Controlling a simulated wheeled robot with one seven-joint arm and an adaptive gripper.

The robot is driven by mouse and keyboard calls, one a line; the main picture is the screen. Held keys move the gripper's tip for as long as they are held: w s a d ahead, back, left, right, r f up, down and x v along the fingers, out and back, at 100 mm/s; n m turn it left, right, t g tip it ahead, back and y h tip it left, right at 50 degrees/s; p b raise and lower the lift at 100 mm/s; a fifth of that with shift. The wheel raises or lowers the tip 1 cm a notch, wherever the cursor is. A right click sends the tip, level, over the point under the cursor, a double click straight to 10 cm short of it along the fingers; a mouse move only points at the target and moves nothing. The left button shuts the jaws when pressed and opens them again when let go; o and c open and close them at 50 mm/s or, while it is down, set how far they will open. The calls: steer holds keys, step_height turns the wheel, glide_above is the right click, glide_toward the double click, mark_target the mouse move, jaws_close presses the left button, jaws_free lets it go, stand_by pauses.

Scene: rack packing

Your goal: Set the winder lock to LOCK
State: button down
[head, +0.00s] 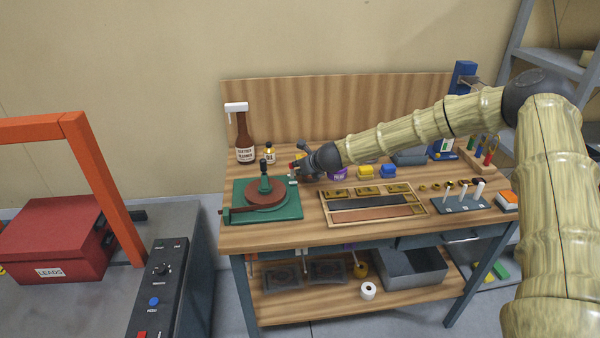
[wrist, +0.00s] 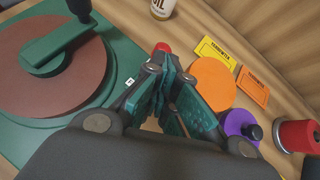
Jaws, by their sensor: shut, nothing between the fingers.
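The winder is a green base (head: 288,208) with a brown disc (head: 267,196) and a dark crank handle (head: 264,173), at the left of the workbench. A small red tip (head: 291,166), perhaps the winder lock's knob, shows at the base's right side; it also shows in the wrist view (wrist: 161,47), just past my fingertips. A small white label (wrist: 129,81) lies on the base; its wording is too small to read. My gripper (head: 298,169) is shut and empty beside the base's right edge. Its fingers (wrist: 163,75) partly hide the red part; I cannot tell whether they touch it.
A brown bottle (head: 245,140) and an oil bottle (head: 269,153) stand behind the winder. A wooden tray (head: 374,223) lies in front. An orange disc (wrist: 213,83) lies beside my fingers.

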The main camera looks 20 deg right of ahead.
steer(key=shift+r, duration=0.3)
steer(key=shift+r+p, duration=0.4)
steer(key=shift+r, duration=0.15)
steer(key=shift+s, duration=0.1)
steer(key=s+d+r+b, duration=0.1)
steer(key=s+d+r, duration=0.1)
steer(key=r, duration=0.3)
steer(key=s+d+r, duration=0.2)
steer(key=s+r, duration=0.2)
steer(key=r, duration=0.1)
steer(key=shift+s+r+b, duration=0.15)
steer(key=shift+r+b, duration=0.15)
steer(key=shift+b, duration=0.05)
stand_by(0.4)
stand_by(0.4)
